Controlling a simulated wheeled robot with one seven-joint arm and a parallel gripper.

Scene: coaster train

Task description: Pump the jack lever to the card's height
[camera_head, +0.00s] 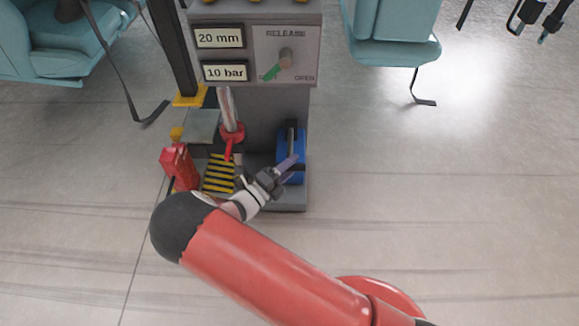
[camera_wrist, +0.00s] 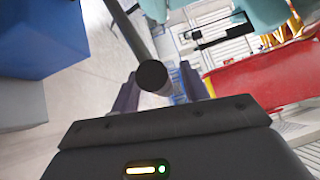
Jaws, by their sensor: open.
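The jack lever is a black rod with a round end (camera_wrist: 152,76). In the wrist view it lies between the fingers of my gripper (camera_wrist: 158,88), which are apart. In the head view my gripper (camera_head: 284,170) is at the front of the blue pump block (camera_head: 299,145), which has a black part on top. The blue block also shows in the wrist view (camera_wrist: 40,35). I cannot tell whether a finger touches the lever. Two readouts on the grey cabinet show "20 mm" (camera_head: 219,37) and "10 bar" (camera_head: 225,72). I cannot make out a separate card.
A chrome rod with a red collar (camera_head: 231,132) stands left of the pump. A red block (camera_head: 179,166) and a striped plate (camera_head: 219,173) are further left.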

